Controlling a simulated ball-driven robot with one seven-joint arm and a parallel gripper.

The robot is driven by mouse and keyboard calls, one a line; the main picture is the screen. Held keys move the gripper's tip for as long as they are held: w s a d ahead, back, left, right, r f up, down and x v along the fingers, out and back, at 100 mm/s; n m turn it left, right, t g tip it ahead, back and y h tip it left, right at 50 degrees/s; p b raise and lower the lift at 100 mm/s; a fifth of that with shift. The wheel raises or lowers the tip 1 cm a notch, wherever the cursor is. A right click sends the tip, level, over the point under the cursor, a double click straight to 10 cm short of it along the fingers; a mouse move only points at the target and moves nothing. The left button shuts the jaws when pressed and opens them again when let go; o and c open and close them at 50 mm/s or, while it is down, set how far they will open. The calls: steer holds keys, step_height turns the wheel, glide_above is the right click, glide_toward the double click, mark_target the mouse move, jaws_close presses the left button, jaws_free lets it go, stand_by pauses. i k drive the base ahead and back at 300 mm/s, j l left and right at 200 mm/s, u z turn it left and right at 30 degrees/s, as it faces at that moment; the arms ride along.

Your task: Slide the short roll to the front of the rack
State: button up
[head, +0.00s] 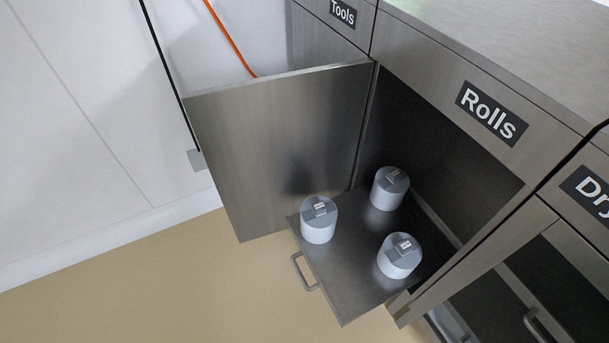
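Three pale grey rolls with grey tops stand upright on a pulled-out metal rack (345,288) in the open cabinet. One roll (318,230) stands at the left, close to the rack's outer edge. A second roll (385,197) stands farther back, by the cabinet's inside. A third roll (396,266) stands at the right. They look close in height, so I cannot tell surely which is the short roll. Each top carries a small tab or label, too small to read. The rolls stand apart. My gripper is not in view.
The cabinet door (270,140) stands open at the left of the rack. A handle (305,272) juts from the rack's outer edge. The "Rolls" panel (490,113) and counter (520,45) lie above. An orange cable (229,38) hangs behind the door. Tan floor at lower left is clear.

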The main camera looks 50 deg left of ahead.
mark_target(401, 252)
steer(key=i+l+u, duration=0.1)
steer(key=u, duration=0.3)
steer(key=i+l+u, duration=0.1)
steer(key=u, duration=0.25)
steer(key=l+u, duration=0.25)
steer(key=u, duration=0.15)
steer(key=i+l+u, duration=0.1)
steer(key=u, duration=0.25)
steer(key=l, duration=0.45)
steer(key=i+l, duration=0.1)
steer(key=l, duration=0.35)
